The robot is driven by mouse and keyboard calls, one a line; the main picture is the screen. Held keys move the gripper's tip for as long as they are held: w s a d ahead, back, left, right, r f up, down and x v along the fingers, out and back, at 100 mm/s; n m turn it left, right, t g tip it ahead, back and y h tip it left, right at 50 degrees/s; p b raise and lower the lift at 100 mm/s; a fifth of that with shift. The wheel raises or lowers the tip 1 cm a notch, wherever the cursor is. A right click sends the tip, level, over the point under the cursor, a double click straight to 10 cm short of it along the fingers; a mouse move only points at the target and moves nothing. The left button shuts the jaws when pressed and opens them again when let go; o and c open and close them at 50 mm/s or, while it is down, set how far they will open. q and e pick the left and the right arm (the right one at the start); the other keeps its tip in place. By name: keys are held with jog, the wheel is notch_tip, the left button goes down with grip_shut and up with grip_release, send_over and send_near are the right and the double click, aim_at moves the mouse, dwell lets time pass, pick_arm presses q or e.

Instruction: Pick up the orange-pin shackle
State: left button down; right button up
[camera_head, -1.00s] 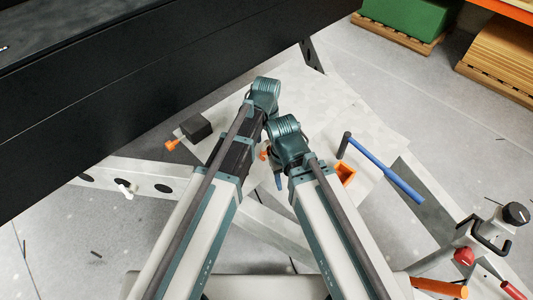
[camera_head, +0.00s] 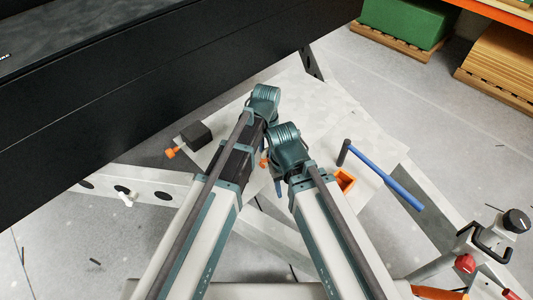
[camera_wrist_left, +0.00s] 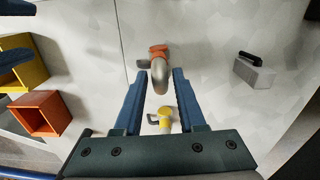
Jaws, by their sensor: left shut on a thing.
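The orange-pin shackle (camera_wrist_left: 159,74) is a grey metal bow with an orange pin (camera_wrist_left: 158,50). It sits between the blue fingertips of my left gripper (camera_wrist_left: 160,77), which is shut on it in the left wrist view. In the head view the arms hide most of it; a small orange bit (camera_head: 263,162) shows between them. Whether it touches the surface below cannot be told. Two blue fingers at the left edge of the left wrist view appear to be my right gripper (camera_wrist_left: 14,32), spread with nothing visible between them.
A yellow-pin shackle (camera_wrist_left: 165,120) lies close by. An orange bin (camera_wrist_left: 38,113) and a yellow bin (camera_wrist_left: 30,60) stand to one side, a grey block with a black handle (camera_wrist_left: 254,72) to the other. A blue-handled hammer (camera_head: 390,180) lies right of my arms; a dark block (camera_head: 196,133) lies left.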

pick_arm(q)
jog(key=shift+r, duration=0.1)
pick_arm(e)
jog(key=shift+r, duration=0.1)
pick_arm(q)
notch_tip(320, 180, up, 10)
jog(key=p, duration=1)
pick_arm(e)
notch_tip(320, 180, up, 10)
